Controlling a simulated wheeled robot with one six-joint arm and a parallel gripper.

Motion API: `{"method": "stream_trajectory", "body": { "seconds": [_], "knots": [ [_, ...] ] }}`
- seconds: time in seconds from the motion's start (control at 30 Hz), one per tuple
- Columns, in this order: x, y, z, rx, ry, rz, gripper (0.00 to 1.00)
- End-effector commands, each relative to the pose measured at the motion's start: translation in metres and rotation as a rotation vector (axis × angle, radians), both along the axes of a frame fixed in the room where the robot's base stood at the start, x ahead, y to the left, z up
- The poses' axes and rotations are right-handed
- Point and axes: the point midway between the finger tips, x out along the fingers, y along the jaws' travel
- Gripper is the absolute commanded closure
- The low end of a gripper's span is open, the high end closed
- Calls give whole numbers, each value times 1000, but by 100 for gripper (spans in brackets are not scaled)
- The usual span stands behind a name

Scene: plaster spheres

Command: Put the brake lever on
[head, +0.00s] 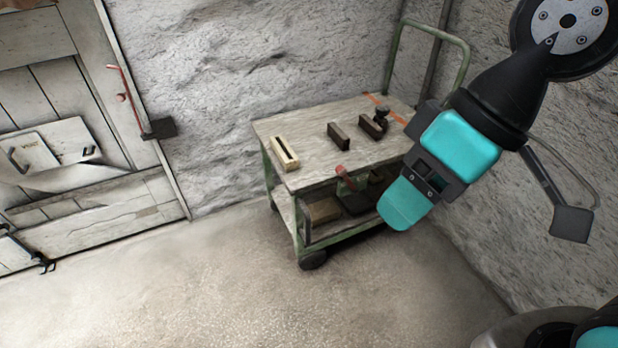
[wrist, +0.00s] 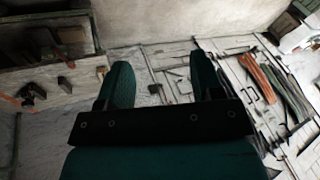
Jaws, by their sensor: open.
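A red-tipped lever (head: 342,171) stands up on a green stem at the cart's front side, above a dark block; I take it to be the brake lever. It leans to the left. My gripper (head: 405,205), with turquoise parts, hangs in front of the cart's right side, to the right of the lever, and appears apart from it. It hides part of the cart. In the wrist view the two dark green fingers (wrist: 162,80) are spread wide with nothing between them.
The green-framed cart (head: 310,182) stands by the rough wall on wheels. Its top carries a pale slotted block (head: 284,153), dark blocks (head: 339,136) and a black knobbed piece (head: 381,116). A plank door (head: 90,205) is at left. The floor in front is clear.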

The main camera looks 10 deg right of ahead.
Motion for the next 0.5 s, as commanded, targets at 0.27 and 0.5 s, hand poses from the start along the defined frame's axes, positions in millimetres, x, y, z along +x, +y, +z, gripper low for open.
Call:
{"method": "stream_trajectory", "body": {
  "seconds": [0.27,0.5],
  "knots": [
    [80,48,-126,329,-301,155,39],
    [168,54,-213,547,-700,100,39]
  ]
}}
